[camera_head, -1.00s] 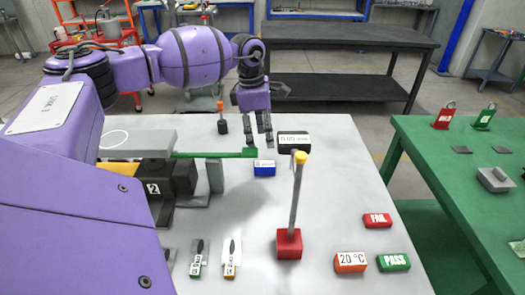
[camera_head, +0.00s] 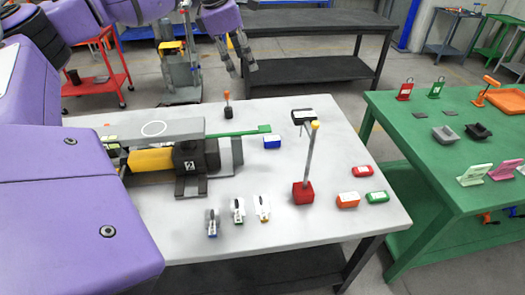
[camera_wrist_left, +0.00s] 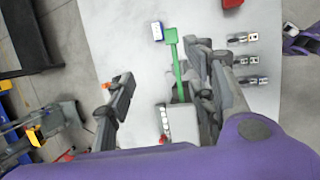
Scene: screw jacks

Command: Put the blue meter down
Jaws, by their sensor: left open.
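The blue meter (camera_head: 272,141) is a small blue box with a white face. It rests on the grey tabletop near the tip of the green lever (camera_head: 240,132), and also shows in the left wrist view (camera_wrist_left: 157,31). Nothing holds it.
A red-based post (camera_head: 303,193) with a yellow top stands right of the meter, beside red (camera_head: 362,171), orange (camera_head: 348,200) and green (camera_head: 377,197) blocks. The jack (camera_head: 190,160) is to the left. Three small instruments (camera_head: 237,211) lie in front. A green table (camera_head: 440,190) is at right.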

